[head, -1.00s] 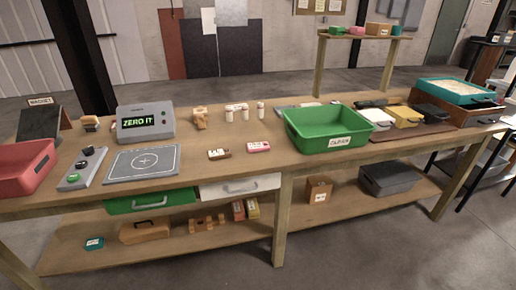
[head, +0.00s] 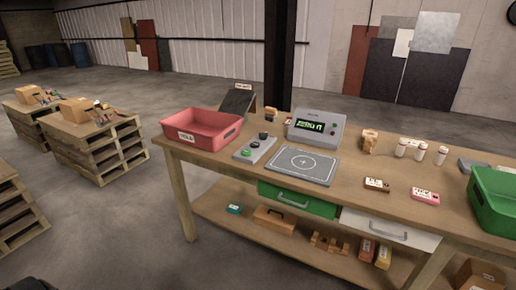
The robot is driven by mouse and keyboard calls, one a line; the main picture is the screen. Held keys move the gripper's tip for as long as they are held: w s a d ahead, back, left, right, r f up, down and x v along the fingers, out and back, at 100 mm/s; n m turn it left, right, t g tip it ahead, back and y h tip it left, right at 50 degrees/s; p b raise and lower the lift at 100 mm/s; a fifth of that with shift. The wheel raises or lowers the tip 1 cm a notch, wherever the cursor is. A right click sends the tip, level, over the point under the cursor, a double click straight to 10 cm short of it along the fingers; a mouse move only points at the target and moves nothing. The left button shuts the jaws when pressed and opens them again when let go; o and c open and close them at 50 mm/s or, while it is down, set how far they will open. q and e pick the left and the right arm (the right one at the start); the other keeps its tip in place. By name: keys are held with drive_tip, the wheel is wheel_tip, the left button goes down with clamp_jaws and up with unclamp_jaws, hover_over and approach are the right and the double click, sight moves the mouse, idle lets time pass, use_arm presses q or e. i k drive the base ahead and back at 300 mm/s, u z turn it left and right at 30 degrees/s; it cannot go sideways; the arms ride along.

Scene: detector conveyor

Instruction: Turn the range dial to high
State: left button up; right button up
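A grey control panel (head: 259,151) lies on the workbench, between the red bin and the flat plate. It carries a black knob (head: 263,136) at the far end, a small grey control (head: 254,144) in the middle and a green button (head: 246,153) at the near end. Any dial markings are too small to read, so I cannot tell the setting. Behind it stands a grey detector box (head: 316,130) whose screen reads "ZERO IT" in green. Neither of my grippers is in view.
The red bin (head: 203,144) sits at the bench's left end. A grey plate (head: 302,180) with a circle mark lies right of the panel. A green bin (head: 495,225) is at the right edge. Open floor (head: 110,230) lies left, with loaded pallets (head: 98,150) beyond.

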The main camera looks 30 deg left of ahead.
sight(262, 137)
drive_tip(key=u, duration=0.5)
drive_tip(key=k, duration=0.65)
drive_tip(key=u, duration=1)
drive_tip(key=k, duration=0.7)
drive_tip(key=u, duration=0.75)
drive_tip(key=i, duration=1.55)
drive_tip(key=z, duration=0.35)
drive_tip(key=i, duration=1)
drive_tip(key=z, duration=1.65)
drive_tip(key=i, duration=1)
drive_tip(key=z, duration=0.75)
